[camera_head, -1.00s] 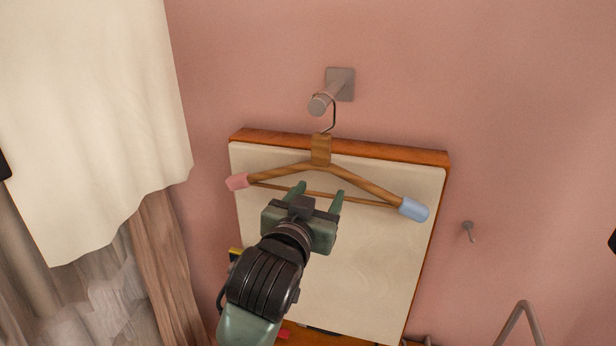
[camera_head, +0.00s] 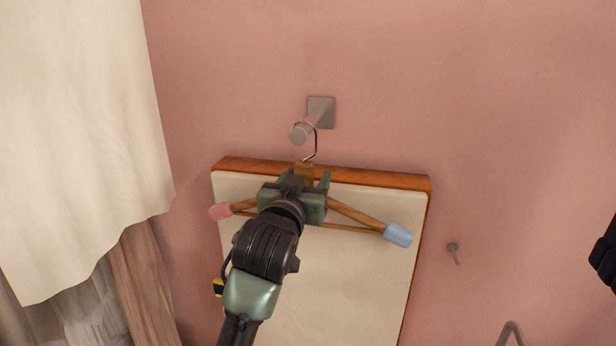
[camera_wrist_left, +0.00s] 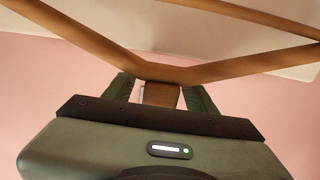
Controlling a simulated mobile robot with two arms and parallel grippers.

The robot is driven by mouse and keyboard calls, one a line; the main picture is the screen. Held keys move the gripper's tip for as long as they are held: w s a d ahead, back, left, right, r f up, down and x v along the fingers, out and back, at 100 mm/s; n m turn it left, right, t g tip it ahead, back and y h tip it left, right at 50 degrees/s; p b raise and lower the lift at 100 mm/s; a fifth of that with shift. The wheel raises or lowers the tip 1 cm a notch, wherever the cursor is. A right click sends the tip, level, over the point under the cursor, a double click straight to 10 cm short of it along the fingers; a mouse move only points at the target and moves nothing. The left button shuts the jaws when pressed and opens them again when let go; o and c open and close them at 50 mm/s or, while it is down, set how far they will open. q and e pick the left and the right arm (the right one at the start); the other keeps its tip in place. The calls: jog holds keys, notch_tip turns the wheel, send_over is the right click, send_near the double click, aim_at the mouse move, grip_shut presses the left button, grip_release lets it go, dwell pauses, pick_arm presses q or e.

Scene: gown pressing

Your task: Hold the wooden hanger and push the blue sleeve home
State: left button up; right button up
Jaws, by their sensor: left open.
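The wooden hanger (camera_head: 357,214) hangs by its wire hook from a grey wall peg (camera_head: 315,122), in front of a cream board. The blue sleeve (camera_head: 398,235) is on its right end and a pink sleeve (camera_head: 220,211) on its left end. My left gripper (camera_head: 305,177) is open at the hanger's middle, one finger on each side of the wooden neck block (camera_head: 304,170). In the left wrist view the block (camera_wrist_left: 160,95) shows between the two fingers, with the hanger's arms spreading above. My gripper hides part of the hanger's middle.
The cream board (camera_head: 340,290) with a wooden edge stands behind the hanger. A cream cloth (camera_head: 75,140) hangs at the left. A small wall hook (camera_head: 453,250) is to the right, with a grey bent bar (camera_head: 512,330) below. The wall between is bare.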

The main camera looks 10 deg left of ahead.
pick_arm(q)
jog(key=shift+w, duration=0.55)
grip_shut()
dwell(1.1)
